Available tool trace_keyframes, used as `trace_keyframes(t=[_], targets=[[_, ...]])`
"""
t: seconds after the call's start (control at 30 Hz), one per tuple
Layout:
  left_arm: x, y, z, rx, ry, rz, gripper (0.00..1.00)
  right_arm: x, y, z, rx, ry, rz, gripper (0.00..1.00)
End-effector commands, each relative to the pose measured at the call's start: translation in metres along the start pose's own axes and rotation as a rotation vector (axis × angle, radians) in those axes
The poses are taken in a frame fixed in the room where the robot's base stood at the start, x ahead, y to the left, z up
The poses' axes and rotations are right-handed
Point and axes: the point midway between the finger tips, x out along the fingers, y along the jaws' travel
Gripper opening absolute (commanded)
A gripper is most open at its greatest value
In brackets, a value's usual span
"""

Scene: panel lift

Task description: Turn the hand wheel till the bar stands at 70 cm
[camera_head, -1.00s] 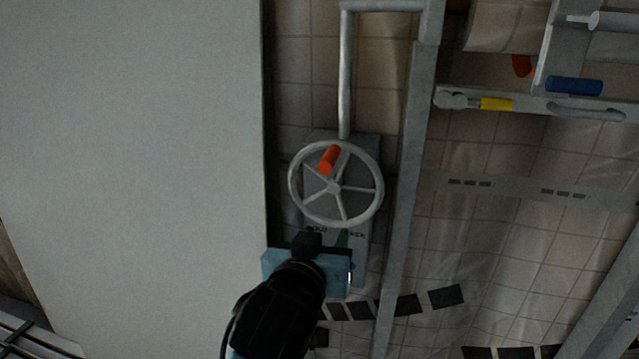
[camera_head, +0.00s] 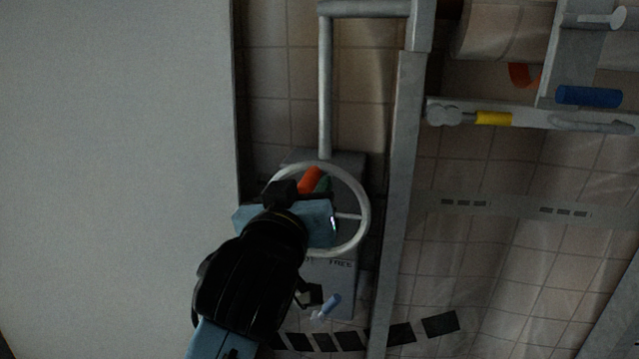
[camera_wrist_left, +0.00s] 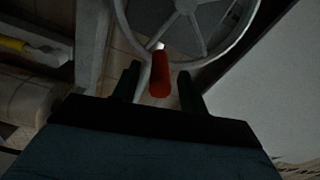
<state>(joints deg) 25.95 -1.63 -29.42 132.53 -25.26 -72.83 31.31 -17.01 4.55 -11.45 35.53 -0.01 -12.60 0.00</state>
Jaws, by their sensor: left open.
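The hand wheel (camera_head: 362,207) is a pale spoked ring mounted on a grey box, with an orange-red handle (camera_head: 311,180) at its upper left. My left gripper (camera_head: 312,188) covers the wheel's left part in the head view. In the left wrist view its two dark fingers (camera_wrist_left: 157,88) stand open, with the red handle (camera_wrist_left: 160,75) between them and gaps on both sides. The wheel rim (camera_wrist_left: 137,47) lies just beyond. The bar's height cannot be read here. My right gripper is not in view.
A large pale panel (camera_head: 115,180) fills the left side. A grey upright post (camera_head: 401,170) stands right of the wheel. A rail with a yellow sleeve (camera_head: 493,118) and a blue cylinder (camera_head: 588,96) are at the upper right. A small blue lever (camera_head: 330,304) sits below the wheel.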

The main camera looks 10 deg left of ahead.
Motion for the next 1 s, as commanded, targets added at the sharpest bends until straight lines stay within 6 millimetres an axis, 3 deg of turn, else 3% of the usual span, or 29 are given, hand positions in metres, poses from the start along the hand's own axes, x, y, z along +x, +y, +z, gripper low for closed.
trace_keyframes(t=[0.47, 0.8, 1.0], targets=[[0.0056, -0.0037, -0.0007, 0.000, 0.000, -0.009, 0.43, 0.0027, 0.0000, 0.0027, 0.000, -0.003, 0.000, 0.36], [0.0055, -0.0037, -0.0005, 0.000, 0.000, -0.009, 0.00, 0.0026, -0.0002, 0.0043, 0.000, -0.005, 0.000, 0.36], [0.0056, -0.0039, -0.0004, 0.001, 0.000, -0.009, 0.00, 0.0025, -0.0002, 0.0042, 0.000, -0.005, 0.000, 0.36]])
